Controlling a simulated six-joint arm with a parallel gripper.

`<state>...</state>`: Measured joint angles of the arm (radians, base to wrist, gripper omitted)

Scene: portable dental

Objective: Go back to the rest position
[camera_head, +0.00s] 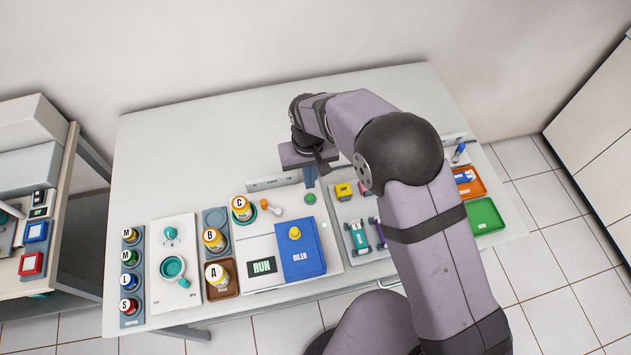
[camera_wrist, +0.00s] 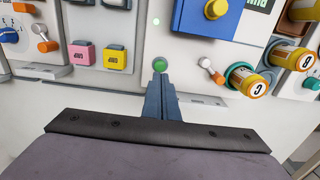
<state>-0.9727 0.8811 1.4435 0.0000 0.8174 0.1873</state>
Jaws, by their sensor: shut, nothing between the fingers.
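My gripper (camera_head: 311,181) is above the back middle of the table in the head view, with its fingers pointing down. Its fingers also show in the wrist view (camera_wrist: 160,82), shut together with nothing between them. The fingertips appear close to a green round button (camera_wrist: 160,64) on the white panel; I cannot tell whether they touch it. In the head view the same green button (camera_head: 310,198) shows just below the fingertips. My arm crosses the right half of the head view and hides part of the table there.
A blue oiler box (camera_head: 302,258) with a yellow knob and a RUN display (camera_head: 262,267) stand at the front. Jar C (camera_head: 241,209) is left of my gripper. A yellow block (camera_head: 343,192) is to its right. The table's back left (camera_head: 200,150) is clear.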

